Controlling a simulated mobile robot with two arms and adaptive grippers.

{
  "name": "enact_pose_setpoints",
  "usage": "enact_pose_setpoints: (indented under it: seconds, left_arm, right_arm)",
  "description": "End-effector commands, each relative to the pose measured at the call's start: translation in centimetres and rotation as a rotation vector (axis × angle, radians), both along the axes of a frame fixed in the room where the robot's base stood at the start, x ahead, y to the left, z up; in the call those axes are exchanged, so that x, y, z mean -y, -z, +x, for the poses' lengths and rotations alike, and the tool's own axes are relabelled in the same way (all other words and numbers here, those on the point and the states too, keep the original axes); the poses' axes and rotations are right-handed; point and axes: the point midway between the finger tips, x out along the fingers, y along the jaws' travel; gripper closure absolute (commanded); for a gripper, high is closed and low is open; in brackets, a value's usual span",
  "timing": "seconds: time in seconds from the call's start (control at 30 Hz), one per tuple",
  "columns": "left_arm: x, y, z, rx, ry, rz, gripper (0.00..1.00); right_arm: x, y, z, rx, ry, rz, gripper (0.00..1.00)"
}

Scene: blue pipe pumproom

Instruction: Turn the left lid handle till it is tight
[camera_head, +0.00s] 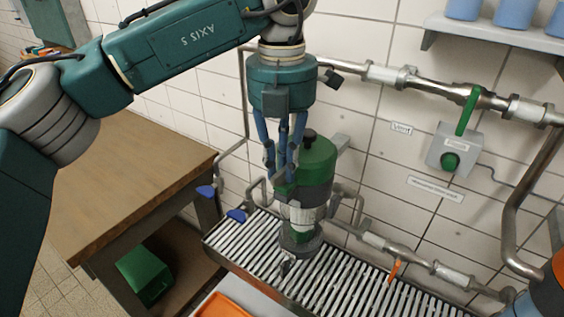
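A green and grey vessel (318,163) with a black knob on top stands upright above the slatted grate. My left gripper (279,174) comes down from above, with its blue fingers pointing down at the left side of the vessel's green top. The fingertips overlap that side in the picture. I cannot tell whether they touch it or hold anything. No lid handle shows clearly; the fingers cover part of the left side. My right gripper is not in view.
A slatted metal grate (258,246) lies below the vessel. Steel pipes (440,90) run along the tiled wall, with a green lever (468,110) and a grey switch box (452,150). A wooden table (130,170) stands left, with a green box (146,274) under it. An orange tray (222,306) is in front.

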Motion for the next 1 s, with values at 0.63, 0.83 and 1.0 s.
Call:
enact_pose_setpoints:
  seconds: [0.63, 0.83, 1.0]
  left_arm:
    - [0.1, -2.3, 0.1, 0.005, -0.002, -0.002, 0.66]
    - [0.0, -5.5, 0.0, 0.004, -0.002, -0.002, 0.66]
    - [0.0, -7.4, 0.0, 0.003, -0.002, -0.001, 0.66]
  right_arm:
    - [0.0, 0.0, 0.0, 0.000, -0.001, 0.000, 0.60]
    - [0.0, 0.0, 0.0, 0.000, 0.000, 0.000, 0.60]
    - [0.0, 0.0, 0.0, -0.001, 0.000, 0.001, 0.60]
